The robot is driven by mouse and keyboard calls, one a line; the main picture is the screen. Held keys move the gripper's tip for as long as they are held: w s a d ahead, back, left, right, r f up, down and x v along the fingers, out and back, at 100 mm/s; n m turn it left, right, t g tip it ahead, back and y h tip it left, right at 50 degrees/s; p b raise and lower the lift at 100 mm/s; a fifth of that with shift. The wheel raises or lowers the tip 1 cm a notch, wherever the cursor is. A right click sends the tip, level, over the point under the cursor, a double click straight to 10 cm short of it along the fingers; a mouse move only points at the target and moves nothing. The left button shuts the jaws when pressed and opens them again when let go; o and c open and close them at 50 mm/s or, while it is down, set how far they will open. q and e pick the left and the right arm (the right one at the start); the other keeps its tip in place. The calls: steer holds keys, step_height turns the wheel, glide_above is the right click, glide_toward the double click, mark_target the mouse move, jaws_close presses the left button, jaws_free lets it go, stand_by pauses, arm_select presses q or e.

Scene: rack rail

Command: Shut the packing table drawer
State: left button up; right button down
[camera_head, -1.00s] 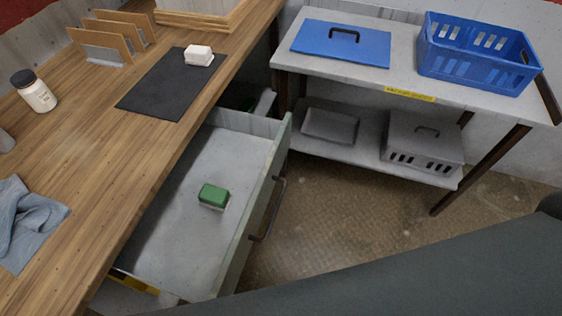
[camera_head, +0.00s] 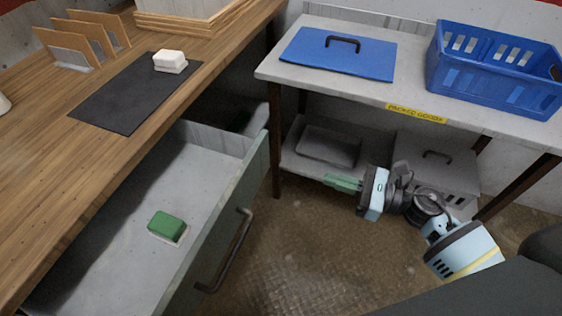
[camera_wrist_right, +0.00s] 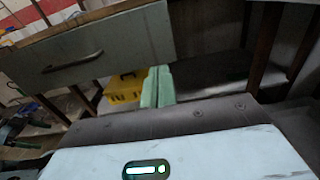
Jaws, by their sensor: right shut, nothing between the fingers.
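The packing table drawer (camera_head: 90,262) stands pulled out from under the wooden table, with a dark bar handle (camera_head: 226,252) on its grey-green front. A green and white block (camera_head: 167,228) lies inside it. My right gripper (camera_head: 328,180) is in the air to the right of the drawer front, apart from it. Its green fingers are together and empty, pointing left. In the right wrist view, the fingers (camera_wrist_right: 158,88) show in front of the drawer front (camera_wrist_right: 105,50) and its handle (camera_wrist_right: 73,62), with a gap between. My left gripper is not in view.
The wooden table (camera_head: 50,160) holds a dark mat (camera_head: 125,95), a white block (camera_head: 170,61) and upright dividers. A side table (camera_head: 290,66) carries a blue lid (camera_head: 340,58) and blue crate (camera_head: 490,75). A yellow box (camera_wrist_right: 122,90) shows in the wrist view. Floor before the drawer is clear.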

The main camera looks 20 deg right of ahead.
steer(key=p, duration=0.2)
glide_toward(265, 160)
steer(key=x, duration=0.5)
steer(key=shift+a+r, duration=0.2)
steer(key=shift+w+a+f, duration=0.1)
steer(key=shift+w+a, duration=0.35)
steer(key=shift+a, duration=0.1)
